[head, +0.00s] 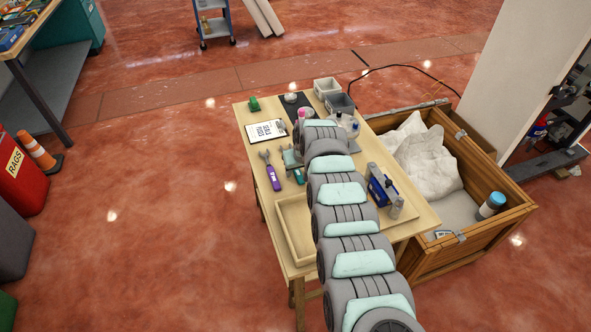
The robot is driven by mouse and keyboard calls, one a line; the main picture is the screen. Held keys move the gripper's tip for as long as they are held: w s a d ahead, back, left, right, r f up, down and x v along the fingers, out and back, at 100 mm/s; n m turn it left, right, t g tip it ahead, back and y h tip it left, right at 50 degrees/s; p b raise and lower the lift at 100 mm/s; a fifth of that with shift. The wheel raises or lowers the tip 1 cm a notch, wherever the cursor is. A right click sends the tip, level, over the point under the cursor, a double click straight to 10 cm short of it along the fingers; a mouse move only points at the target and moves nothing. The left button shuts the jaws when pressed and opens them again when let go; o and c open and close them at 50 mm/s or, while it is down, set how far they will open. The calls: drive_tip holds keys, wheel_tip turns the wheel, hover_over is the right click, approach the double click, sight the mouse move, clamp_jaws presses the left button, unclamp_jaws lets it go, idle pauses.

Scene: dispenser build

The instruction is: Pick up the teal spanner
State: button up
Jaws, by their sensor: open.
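The teal spanner (299,177) lies on the wooden table, left of my arm. Only its teal handle end shows clearly; the rest is hidden under my gripper. My gripper (291,160) is over the spanner, open. Its fingers are small and partly hidden, so I cannot tell whether they touch the spanner. A purple-handled spanner (272,175) lies just to the left, its metal head toward the back.
A shallow wooden tray (284,232) is at the table's front left. A blue device (381,188) is right of my arm. A wooden crate (484,215) adjoins the table.

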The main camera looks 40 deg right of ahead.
drive_tip(key=shift+f, duration=0.1)
drive_tip(key=shift+c, duration=0.2)
clamp_jaws()
idle(0.4)
idle(0.9)
